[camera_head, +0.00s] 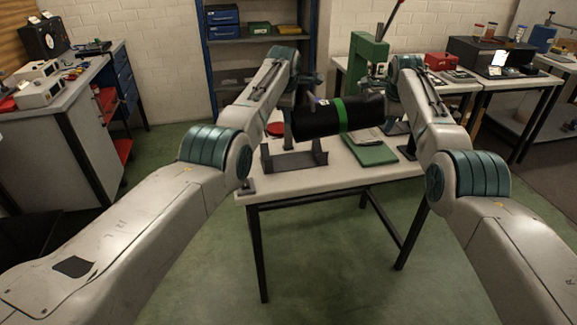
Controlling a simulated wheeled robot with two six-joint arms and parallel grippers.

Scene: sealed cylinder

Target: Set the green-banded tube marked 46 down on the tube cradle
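A thick black tube (317,122) with a green band (342,114) is held in the air above the table, nearly level, its right end slightly higher. No number can be read on it. My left gripper (307,99) is at its left end and appears shut on it. My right gripper (384,90) is at its right end and appears shut on it, its fingers mostly hidden. The dark grey tube cradle (294,160), with raised end supports, stands on the table below and left of the tube. Its channel is empty, and the tube is apart from it.
The pale table (330,180) also bears a green pad (370,153) right of the cradle and a red round item (276,128) behind it. A green press (368,62) stands behind. Side benches and a blue shelf are farther off.

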